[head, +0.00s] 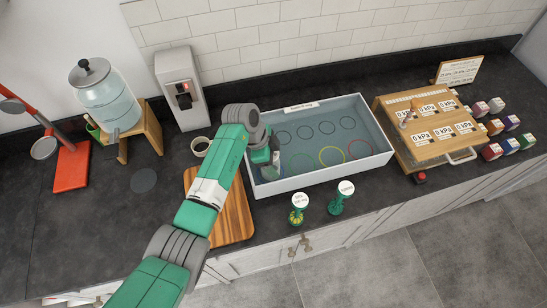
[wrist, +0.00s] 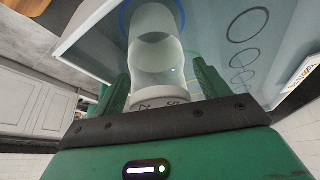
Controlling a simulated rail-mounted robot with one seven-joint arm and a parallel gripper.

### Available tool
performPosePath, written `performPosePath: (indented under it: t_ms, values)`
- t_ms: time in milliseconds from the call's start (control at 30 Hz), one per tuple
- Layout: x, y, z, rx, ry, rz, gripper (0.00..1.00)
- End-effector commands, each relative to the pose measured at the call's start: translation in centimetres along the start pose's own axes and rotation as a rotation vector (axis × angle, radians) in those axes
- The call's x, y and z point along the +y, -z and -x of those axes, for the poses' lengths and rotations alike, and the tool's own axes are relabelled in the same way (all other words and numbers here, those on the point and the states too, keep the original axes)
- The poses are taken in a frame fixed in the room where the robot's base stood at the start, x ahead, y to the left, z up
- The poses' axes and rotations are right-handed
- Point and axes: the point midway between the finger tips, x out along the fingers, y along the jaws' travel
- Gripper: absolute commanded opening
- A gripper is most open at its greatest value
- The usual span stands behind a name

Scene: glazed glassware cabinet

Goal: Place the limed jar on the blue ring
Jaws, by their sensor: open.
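A cloudy, whitish glass jar (wrist: 155,55) with a white lid (wrist: 160,97) stands between my gripper's fingers in the wrist view. The lid end faces the wrist, and its lettering is only partly readable. The blue ring (wrist: 125,18) shows as an arc around the jar's far end, so the jar appears to stand on or within it. My gripper (wrist: 163,85) is open, with one green finger on each side of the jar. In the head view my gripper (head: 272,162) is low inside the left part of the white-walled tray (head: 322,178), and my arm hides most of the jar and blue ring.
The tray also has green (head: 300,164), yellow (head: 331,156) and red (head: 360,149) rings, plus several dark rings behind. Two green items (head: 299,217) (head: 340,203) with white discs stand in front. A wooden board (head: 235,220) lies left, a gauge box (head: 425,130) right.

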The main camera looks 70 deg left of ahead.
Motion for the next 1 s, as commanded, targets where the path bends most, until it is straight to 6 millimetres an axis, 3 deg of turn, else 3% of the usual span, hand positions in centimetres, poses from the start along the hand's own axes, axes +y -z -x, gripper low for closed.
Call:
performPosePath:
  t_ms: [167,400,600,1000]
  values:
    - [-0.1,0.1,2.0,0.002,0.004,0.001,0.74]
    - [-0.1,0.1,8.1,0.001,0.004,-0.001,0.74]
    - [-0.1,0.1,11.4,0.000,0.002,0.000,0.74]
    - [0.0,0.1,12.3,0.000,0.000,0.000,0.74]
